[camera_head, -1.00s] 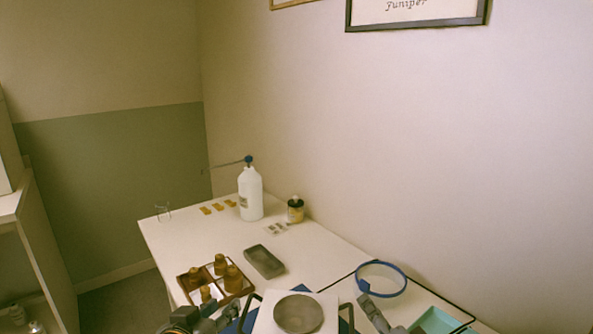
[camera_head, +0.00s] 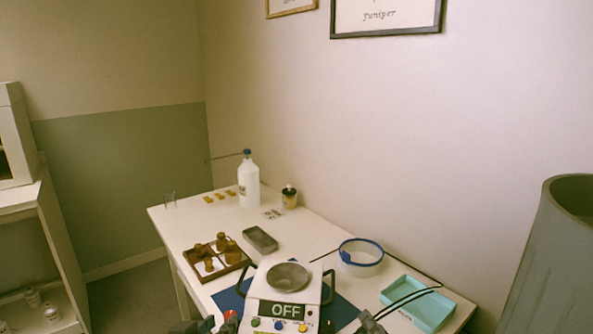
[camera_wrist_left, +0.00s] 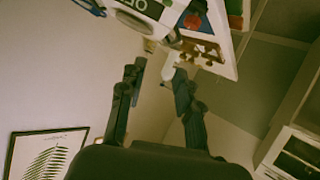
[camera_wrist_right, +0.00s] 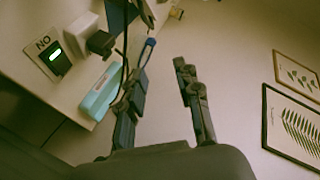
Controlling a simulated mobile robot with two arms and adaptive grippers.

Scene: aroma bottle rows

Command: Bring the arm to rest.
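My left gripper (camera_head: 205,326) shows only at the bottom edge of the head view, left of the scale. In the left wrist view its two fingers (camera_wrist_left: 157,78) stand apart with nothing between them. My right gripper (camera_head: 369,323) is also at the bottom edge of the head view, right of the scale. In the right wrist view its fingers (camera_wrist_right: 162,78) are spread and empty. Both grippers appear clear of the table's objects. Most of both arms is out of the head view.
A scale (camera_head: 264,310) reading OFF stands on a blue mat (camera_head: 345,313). A white bottle (camera_head: 249,187) stands farther back.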

